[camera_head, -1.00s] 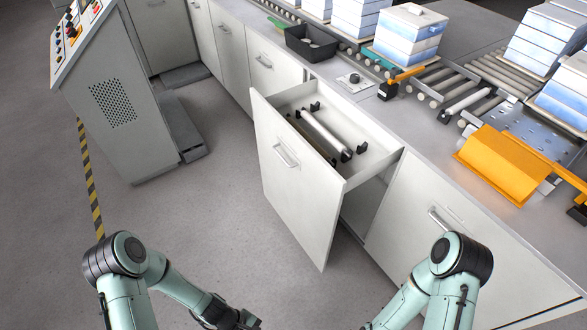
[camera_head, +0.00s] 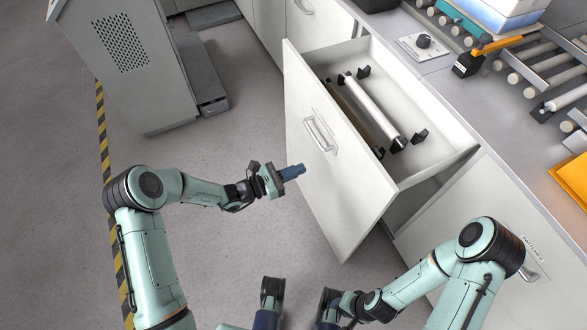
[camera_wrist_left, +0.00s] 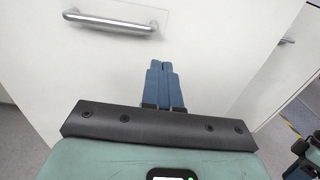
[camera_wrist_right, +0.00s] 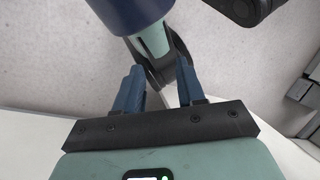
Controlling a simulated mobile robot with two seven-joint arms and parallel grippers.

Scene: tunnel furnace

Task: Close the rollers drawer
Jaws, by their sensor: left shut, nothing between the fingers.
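The rollers drawer is pulled out of the white cabinet, with its white front panel (camera_head: 325,190) and silver handle (camera_head: 320,134) facing me. A white roller (camera_head: 372,108) lies inside on black holders. My left gripper (camera_head: 301,169) is shut and empty, in front of the panel below the handle. In the left wrist view its blue fingers (camera_wrist_left: 162,68) are together, pointing at the panel, with the handle (camera_wrist_left: 112,22) to the upper left. Whether they touch the panel I cannot tell. My right gripper (camera_wrist_right: 160,85) is open and empty in the right wrist view, low beside my body.
A grey console (camera_head: 125,60) stands at the upper left. The floor left of the drawer is free.

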